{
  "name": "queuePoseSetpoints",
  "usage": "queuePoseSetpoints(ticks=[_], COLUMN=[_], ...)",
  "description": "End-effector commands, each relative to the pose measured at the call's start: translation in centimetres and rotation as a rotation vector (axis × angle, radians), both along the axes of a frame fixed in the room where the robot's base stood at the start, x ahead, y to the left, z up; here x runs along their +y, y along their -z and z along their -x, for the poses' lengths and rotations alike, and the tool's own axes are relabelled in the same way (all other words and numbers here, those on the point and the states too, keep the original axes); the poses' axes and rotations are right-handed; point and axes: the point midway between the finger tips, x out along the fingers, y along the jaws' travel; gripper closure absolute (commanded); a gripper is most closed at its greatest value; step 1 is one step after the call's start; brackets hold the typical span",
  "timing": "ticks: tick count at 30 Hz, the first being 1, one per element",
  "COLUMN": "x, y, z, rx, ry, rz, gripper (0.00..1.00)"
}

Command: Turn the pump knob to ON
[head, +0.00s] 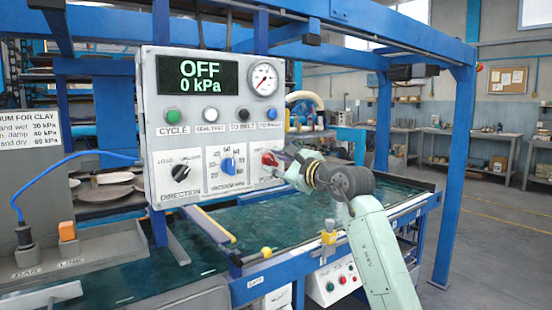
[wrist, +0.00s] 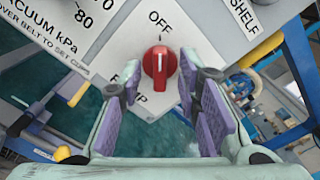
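The red pump knob (head: 269,159) is at the lower right of the white control panel (head: 150,100). In the wrist view, the knob (wrist: 160,66) has a white line lying along the direction of the OFF label above it. My gripper (head: 288,160) is at the panel, just right of the knob. In the wrist view, my gripper (wrist: 166,88) is open, its purple-padded fingers on either side of the knob with gaps between. The pump label is partly hidden, and no ON mark is readable. The display (head: 199,76) reads OFF and 0 kPa.
A blue vacuum knob (head: 228,165) and a black direction knob (head: 181,172) sit left of the pump knob. A row of buttons and a gauge (head: 264,79) are above. Blue frame posts (head: 455,170) and a green belt table (head: 300,215) surround the panel.

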Motion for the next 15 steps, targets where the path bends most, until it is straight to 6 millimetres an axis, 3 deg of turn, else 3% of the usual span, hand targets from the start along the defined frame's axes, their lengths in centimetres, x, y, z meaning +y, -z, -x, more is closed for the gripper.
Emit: queuePoseSetpoints(ticks=[10, 15], x=[0.32, 0.33], y=[0.08, 0.06], z=[-0.48, -0.47], rx=[0.001, 0.0], ry=[0.001, 0.0], rz=[0.0, 0.0], gripper=[0.69, 0.79])
